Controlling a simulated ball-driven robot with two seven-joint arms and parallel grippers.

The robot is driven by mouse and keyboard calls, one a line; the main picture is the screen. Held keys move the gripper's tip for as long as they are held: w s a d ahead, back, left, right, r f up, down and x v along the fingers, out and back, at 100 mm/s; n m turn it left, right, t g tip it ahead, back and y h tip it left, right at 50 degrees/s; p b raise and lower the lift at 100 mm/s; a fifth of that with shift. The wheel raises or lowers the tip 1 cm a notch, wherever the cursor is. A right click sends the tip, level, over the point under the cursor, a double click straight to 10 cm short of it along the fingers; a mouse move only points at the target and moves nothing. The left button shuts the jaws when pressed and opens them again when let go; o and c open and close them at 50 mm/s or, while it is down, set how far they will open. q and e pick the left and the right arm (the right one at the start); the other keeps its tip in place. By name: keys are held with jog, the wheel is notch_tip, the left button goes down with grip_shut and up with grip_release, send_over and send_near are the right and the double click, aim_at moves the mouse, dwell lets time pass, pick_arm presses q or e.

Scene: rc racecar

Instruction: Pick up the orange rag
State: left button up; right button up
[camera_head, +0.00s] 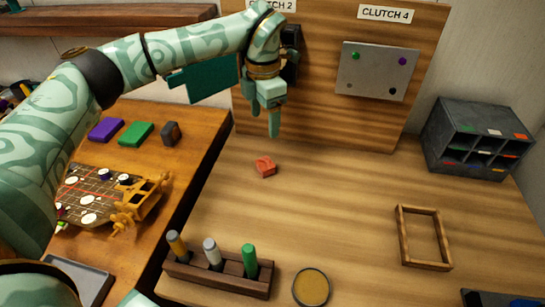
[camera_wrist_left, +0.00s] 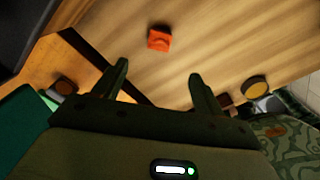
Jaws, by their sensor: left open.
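The orange rag (camera_head: 265,166) is a small crumpled orange-red lump on the wooden table, left of its middle. In the left wrist view the rag (camera_wrist_left: 159,39) lies beyond the fingertips, between their directions and apart from both. My left gripper (camera_head: 273,118) hangs above the table, above and behind the rag in the head view, with its fingers pointing down. In the left wrist view the two fingers of this gripper (camera_wrist_left: 160,75) are spread with nothing between them. My right gripper is not in view.
A wooden rack (camera_head: 220,274) with several handled tools stands at the front, beside a round gold-coloured disc (camera_head: 311,287). A wooden frame (camera_head: 423,237) and a grey organizer (camera_head: 476,140) are to the right. An upright wooden panel (camera_head: 325,75) rises behind. Table around the rag is clear.

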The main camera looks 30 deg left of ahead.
pick_arm(q)
jog(key=b, duration=0.2)
send_over(265, 163)
notch_tip(265, 163, down, 10)
jog(key=shift+r, duration=0.25)
jog(key=shift+f, duration=0.4)
notch_tip(265, 163, down, 5)
jog(key=shift+w+f+b, duration=0.1)
jog(key=shift+b, duration=0.85)
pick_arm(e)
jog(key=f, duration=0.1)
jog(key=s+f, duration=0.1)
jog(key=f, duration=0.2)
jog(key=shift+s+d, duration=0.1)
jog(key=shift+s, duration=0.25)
pick_arm(q)
jog(key=shift+r, duration=0.2)
jog(key=shift+c, duration=0.3)
jog(key=c, duration=1.1)
jog(key=shift+r, duration=0.1)
